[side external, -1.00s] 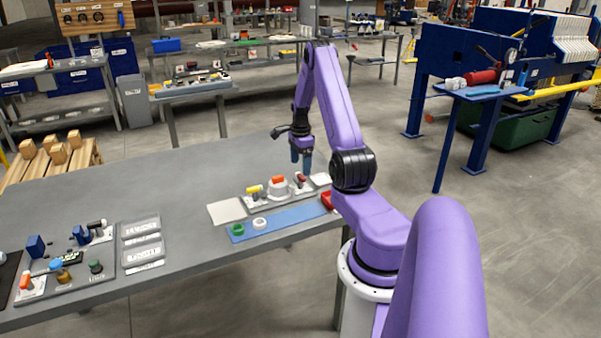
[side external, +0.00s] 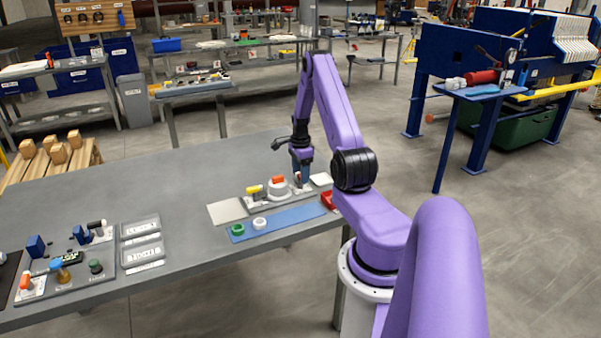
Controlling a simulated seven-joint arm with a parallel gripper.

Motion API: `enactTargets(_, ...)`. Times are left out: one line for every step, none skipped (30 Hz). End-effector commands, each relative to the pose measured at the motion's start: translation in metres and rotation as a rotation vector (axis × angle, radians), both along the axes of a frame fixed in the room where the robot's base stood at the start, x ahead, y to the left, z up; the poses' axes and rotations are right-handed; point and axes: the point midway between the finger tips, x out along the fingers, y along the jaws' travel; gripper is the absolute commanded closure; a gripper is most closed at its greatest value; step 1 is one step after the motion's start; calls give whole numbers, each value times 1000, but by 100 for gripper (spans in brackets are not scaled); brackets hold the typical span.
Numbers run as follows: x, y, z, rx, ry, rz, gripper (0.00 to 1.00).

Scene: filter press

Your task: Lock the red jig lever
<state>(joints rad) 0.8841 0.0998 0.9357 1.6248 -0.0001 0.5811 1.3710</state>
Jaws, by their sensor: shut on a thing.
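My gripper (side external: 302,179) is low over the right part of the jig plate (side external: 257,203) and shut on the red jig lever (side external: 297,177). The fingers hide most of the lever, so its exact angle cannot be told. Left of the gripper on the same plate are a round white fixture with an orange part (side external: 278,181) on top and a yellow-handled lever (side external: 255,190).
A panel of knobs (side external: 65,272) stands far left. The bench middle is clear.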

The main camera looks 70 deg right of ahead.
Motion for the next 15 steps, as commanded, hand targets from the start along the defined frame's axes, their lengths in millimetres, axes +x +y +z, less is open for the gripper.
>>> enactTargets(0, 0, 0, 0, 0, 4, 71)
enactTargets(0, 0, 0, 0, 0, 7, 71)
enactTargets(0, 0, 0, 0, 0, 13, 71)
enactTargets(0, 0, 0, 0, 0, 20, 71)
enactTargets(0, 0, 0, 0, 0, 28, 71)
enactTargets(0, 0, 0, 0, 0, 42, 71)
enactTargets(1, 0, 0, 0, 0, 53, 71)
enactTargets(1, 0, 0, 0, 0, 68, 71)
enactTargets(1, 0, 0, 0, 0, 88, 71)
enactTargets(0, 0, 0, 0, 0, 105, 71)
enactTargets(0, 0, 0, 0, 0, 125, 71)
enactTargets(0, 0, 0, 0, 0, 153, 71)
enactTargets(0, 0, 0, 0, 0, 175, 71)
enactTargets(0, 0, 0, 0, 0, 200, 71)
enactTargets(0, 0, 1, 0, 0, 233, 71)
